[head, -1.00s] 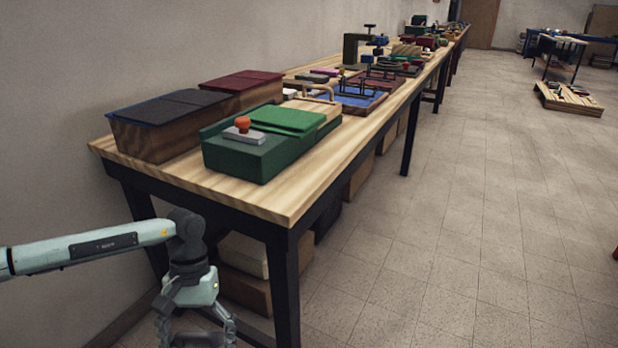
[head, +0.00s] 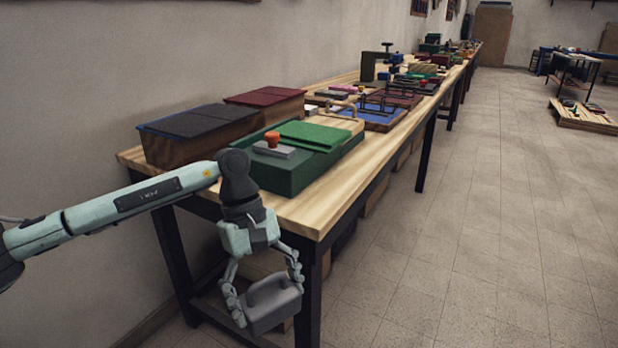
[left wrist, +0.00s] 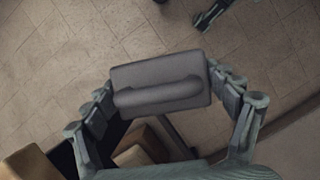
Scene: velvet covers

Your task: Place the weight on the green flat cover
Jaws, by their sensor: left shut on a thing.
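My left gripper (head: 262,296) is shut on a grey block-shaped weight (head: 277,312) with a rounded handle on top. It holds the weight in front of the table's near end, below the tabletop. In the left wrist view the weight (left wrist: 140,76) sits between the two fingers, with floor beneath it. The green flat cover (head: 322,135) lies on a dark green box (head: 290,176) on the near end of the table, above and beyond the gripper.
A grey piece with an orange knob (head: 272,140) sits on the green box beside the cover. Dark-lidded (head: 195,125) and red-lidded (head: 268,98) boxes stand behind it. The wooden tabletop (head: 310,215) has a bare front corner. Cardboard boxes stand under the table.

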